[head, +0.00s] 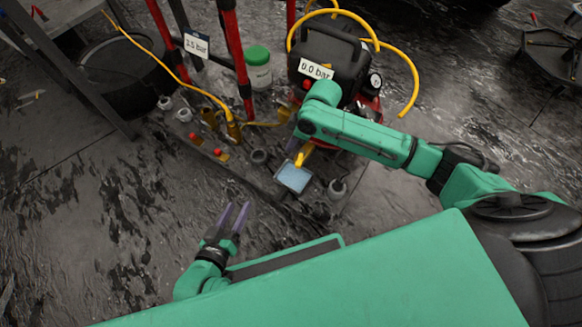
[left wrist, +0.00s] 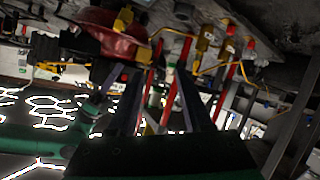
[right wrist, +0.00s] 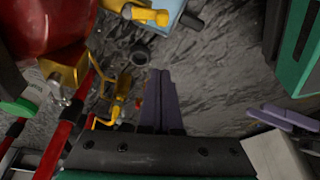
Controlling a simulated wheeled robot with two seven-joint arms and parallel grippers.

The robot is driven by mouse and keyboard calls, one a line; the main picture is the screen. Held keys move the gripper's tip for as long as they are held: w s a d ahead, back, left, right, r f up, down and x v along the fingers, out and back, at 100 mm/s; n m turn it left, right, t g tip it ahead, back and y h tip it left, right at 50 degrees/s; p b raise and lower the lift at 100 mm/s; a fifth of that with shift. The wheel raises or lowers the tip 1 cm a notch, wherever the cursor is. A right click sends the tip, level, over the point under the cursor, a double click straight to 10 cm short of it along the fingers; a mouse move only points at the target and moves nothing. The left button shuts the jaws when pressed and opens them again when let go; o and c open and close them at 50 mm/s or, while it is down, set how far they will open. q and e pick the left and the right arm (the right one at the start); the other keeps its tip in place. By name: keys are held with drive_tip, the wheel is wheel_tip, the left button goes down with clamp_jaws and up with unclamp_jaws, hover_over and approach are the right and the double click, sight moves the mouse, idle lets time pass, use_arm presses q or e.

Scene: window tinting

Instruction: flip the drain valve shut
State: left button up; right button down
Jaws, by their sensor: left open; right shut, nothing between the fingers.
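The compressor's red tank (head: 372,108) stands at the top middle. A yellow lever-like fitting (head: 303,156), which looks like the drain valve, sticks out low beside it, over a light blue pad (head: 293,177). It also shows at the top of the right wrist view (right wrist: 150,15). Whether the valve is open or shut is not clear. My right gripper (head: 292,146) is shut and empty just beside the fitting, partly hidden by its arm. In the right wrist view its fingers (right wrist: 159,73) show apart from the yellow lever. My left gripper (head: 235,206) is open and empty, low over the floor.
A dark ring (head: 259,156) and small bottles (head: 337,188) stand near the pad. A green-lidded tub (head: 258,70), red posts (head: 236,60) and a yellow hose (head: 160,58) are behind. The black compressor top (head: 335,55) carries a "0.0 bar" label.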

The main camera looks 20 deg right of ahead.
sight(300, 159)
use_arm(q)
wheel_tip(300, 159, down, 4)
drive_tip(key=b, duration=0.4)
drive_tip(key=w+r+t+b, duration=0.1)
drive_tip(key=w+r+t, duration=0.2)
drive_tip(key=w+r, duration=0.35)
drive_tip(key=w+r+t, duration=0.4)
drive_tip(key=r, duration=0.6)
drive_tip(key=a+r+m+t+h+b, duration=0.1)
drive_tip(key=a+r+t+h, duration=0.1)
drive_tip(key=r, duration=0.9)
drive_tip(key=a+r+m+t+h+b, duration=0.1)
drive_tip(key=r+t, duration=0.4)
drive_tip(key=r, duration=0.7)
drive_tip(key=shift+a+r+m+h, duration=0.3)
drive_tip(key=shift+a+h, duration=0.15)
drive_tip(key=shift+h, duration=0.25)
use_arm(e)
wheel_tip(300, 159, down, 9)
drive_tip(key=shift+s+d+f, duration=0.15)
drive_tip(key=shift+s+d, duration=0.05)
drive_tip(key=shift+d, duration=0.15)
use_arm(q)
drive_tip(key=shift+y, duration=0.3)
